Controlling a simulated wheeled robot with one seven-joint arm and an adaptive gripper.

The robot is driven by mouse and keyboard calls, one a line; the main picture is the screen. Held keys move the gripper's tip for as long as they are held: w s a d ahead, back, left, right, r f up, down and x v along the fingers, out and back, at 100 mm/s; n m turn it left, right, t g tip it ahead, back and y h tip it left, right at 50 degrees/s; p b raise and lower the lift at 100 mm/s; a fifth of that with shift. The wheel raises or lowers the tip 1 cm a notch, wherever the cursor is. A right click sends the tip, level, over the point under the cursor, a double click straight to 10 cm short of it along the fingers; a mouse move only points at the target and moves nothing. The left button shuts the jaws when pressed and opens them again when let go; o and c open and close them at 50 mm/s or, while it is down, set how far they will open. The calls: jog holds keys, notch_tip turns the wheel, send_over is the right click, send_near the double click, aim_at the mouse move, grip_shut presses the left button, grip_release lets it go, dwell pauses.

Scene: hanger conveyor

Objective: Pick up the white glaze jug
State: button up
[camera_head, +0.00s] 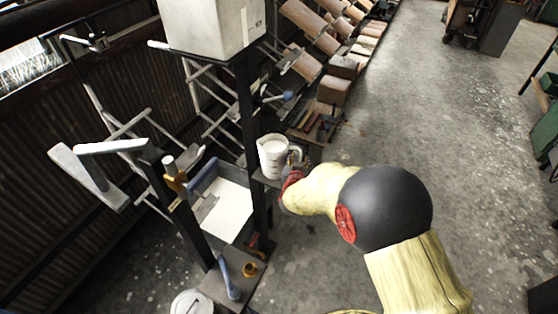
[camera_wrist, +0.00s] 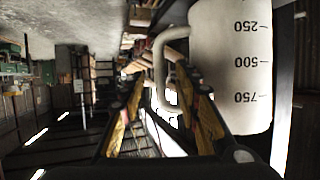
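The white glaze jug (camera_head: 272,158) stands upright on a small dark shelf (camera_head: 262,180) beside a black post in the head view. Its handle points right, towards my arm. My gripper (camera_head: 291,172) is at the handle side of the jug, small and partly hidden by my wrist there. In the wrist view the jug (camera_wrist: 230,65) fills the upper right, with 250, 500 and 750 marks. Its handle (camera_wrist: 160,65) reaches down between my two fingers. My gripper (camera_wrist: 165,90) is open, with a gap between the fingers. I cannot tell whether either finger touches the handle.
The black post (camera_head: 249,120) stands close to the jug's left. Open concrete floor lies right.

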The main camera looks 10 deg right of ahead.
jog(key=shift+c, duration=0.4)
grip_shut()
dwell(0.7)
jog(key=shift+w+a+r, duration=0.1)
jog(key=shift+w+r, duration=0.05)
jog(key=shift+r, duration=0.15)
